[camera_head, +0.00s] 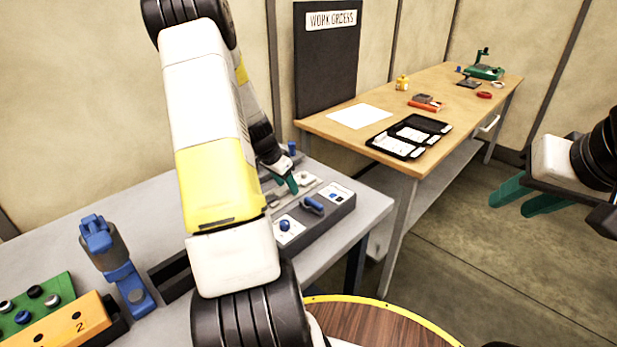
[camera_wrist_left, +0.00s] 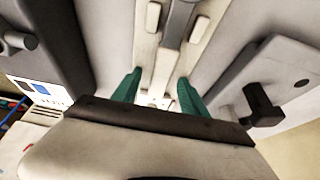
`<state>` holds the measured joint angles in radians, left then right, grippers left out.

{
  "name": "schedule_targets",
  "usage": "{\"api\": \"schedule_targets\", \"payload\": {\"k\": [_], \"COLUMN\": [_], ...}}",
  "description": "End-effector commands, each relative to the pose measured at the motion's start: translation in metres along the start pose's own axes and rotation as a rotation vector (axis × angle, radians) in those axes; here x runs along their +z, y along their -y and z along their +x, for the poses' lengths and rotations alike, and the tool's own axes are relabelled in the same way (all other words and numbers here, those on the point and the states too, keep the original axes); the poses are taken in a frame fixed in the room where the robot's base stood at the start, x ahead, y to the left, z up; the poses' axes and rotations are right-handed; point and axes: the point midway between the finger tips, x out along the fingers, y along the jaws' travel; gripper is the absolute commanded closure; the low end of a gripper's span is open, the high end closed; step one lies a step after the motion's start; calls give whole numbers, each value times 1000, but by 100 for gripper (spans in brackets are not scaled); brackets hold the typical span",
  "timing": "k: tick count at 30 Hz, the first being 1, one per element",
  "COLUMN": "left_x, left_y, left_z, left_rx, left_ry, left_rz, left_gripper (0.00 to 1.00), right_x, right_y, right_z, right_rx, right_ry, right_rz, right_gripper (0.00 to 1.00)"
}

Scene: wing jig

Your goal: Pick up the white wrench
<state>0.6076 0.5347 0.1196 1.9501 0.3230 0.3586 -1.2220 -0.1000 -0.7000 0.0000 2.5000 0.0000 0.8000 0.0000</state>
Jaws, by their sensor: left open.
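I cannot clearly make out a white wrench. A small whitish piece (camera_head: 306,180) lies on the grey fixture just beyond my left gripper (camera_head: 291,184), and I cannot tell whether it is the wrench. My left gripper is low over the fixture, mostly hidden behind its own arm. In the left wrist view its two teal fingers (camera_wrist_left: 158,92) are apart, with pale cream bars (camera_wrist_left: 146,50) beyond and between them. I see no contact. My right gripper (camera_head: 528,198) hangs over the floor at the right, its teal fingers apart and empty.
The grey fixture (camera_head: 335,205) carries blue knobs. A blue clamp (camera_head: 120,262) and an orange block (camera_head: 58,328) stand on the grey table (camera_head: 150,195) at left. A wooden table (camera_head: 340,135) behind holds a black tray (camera_head: 432,124). Floor between the tables and right gripper is clear.

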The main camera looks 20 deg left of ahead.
Motion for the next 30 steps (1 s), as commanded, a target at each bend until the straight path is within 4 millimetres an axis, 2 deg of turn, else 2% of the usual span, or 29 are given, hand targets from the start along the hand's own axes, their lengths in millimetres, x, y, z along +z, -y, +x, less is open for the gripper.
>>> {"api": "schedule_targets", "payload": {"k": [3,4,11,12,30], "left_x": [1,1,1,1,1], "left_y": [0,0,0,0,0], "left_z": [1,1,1,1,1], "left_rx": [1,0,0,0,1], "left_ry": [0,0,0,0,1], "left_rz": [0,0,0,0,0], "left_gripper": [49,53,98,100,100], "right_x": [0,0,0,0,0], "right_y": [0,0,0,0,0], "right_z": [0,0,0,0,0], "right_rx": [0,0,0,0,0], "right_ry": [0,0,0,0,0], "right_rz": [0,0,0,0,0], "right_gripper": [64,64,64,64,64]}}
